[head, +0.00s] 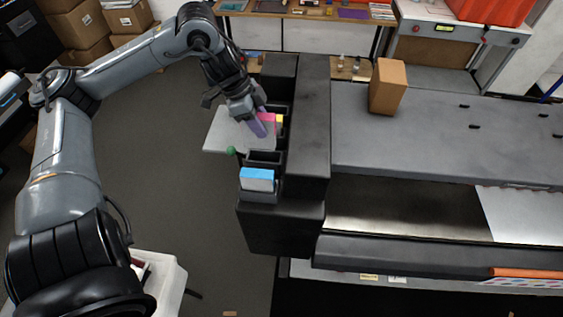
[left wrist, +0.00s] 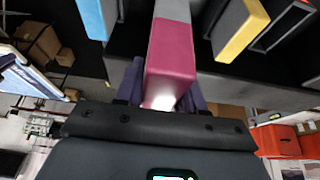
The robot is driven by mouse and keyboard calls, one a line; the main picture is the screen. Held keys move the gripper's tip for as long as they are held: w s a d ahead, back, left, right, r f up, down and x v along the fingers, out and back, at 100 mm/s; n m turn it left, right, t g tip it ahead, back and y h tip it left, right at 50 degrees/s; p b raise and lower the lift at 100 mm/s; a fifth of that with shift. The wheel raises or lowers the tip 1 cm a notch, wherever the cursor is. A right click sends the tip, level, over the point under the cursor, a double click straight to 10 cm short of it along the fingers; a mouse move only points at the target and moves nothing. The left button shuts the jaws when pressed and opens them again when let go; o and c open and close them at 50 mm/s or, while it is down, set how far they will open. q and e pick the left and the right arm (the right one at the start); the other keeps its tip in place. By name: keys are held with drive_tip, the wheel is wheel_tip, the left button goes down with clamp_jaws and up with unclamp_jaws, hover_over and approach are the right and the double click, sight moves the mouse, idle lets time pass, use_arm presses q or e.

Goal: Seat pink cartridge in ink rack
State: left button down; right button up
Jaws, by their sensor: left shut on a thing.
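The pink cartridge (head: 267,117) is between the purple fingers of my left gripper (head: 261,125), which is shut on it. In the left wrist view the pink cartridge (left wrist: 171,52) points away from the gripper (left wrist: 162,92), its grey end towards the dark rack. The black ink rack (head: 261,196) is on the printer's left end. A blue cartridge (head: 257,180) sits in its near slot and a yellow one (head: 279,119) shows just behind the pink one. How deep the pink cartridge is in the rack is hidden. My right gripper is not in view.
An open dark slot (head: 265,156) lies between the blue and pink cartridges. A green ball (head: 231,150) is close by on the left. A tall black printer housing (head: 311,115) stands right of the rack. A cardboard box (head: 388,86) stands on the printer top.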

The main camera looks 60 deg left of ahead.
sight(266, 148)
use_arm(q)
drive_tip(key=shift+w+f, duration=0.35)
drive_tip(key=shift+f, duration=0.15)
drive_tip(key=shift+w+f+b, duration=0.25)
drive_tip(key=shift+f+b, duration=0.05)
drive_tip(key=shift+b, duration=0.3)
wheel_tip(266, 148, down, 5)
drive_tip(key=shift+s+r+b, duration=0.15)
drive_tip(key=shift+r+b, duration=0.05)
drive_tip(key=shift+b, duration=0.9)
drive_tip(key=shift+f, duration=0.55)
wheel_tip(266, 148, down, 4)
drive_tip(key=shift+r+p, duration=0.25)
drive_tip(key=shift+p, duration=0.15)
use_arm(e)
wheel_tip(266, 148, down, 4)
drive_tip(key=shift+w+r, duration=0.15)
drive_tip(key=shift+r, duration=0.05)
use_arm(q)
drive_tip(key=shift+f, duration=0.2)
drive_tip(key=c, duration=0.7)
unclamp_jaws()
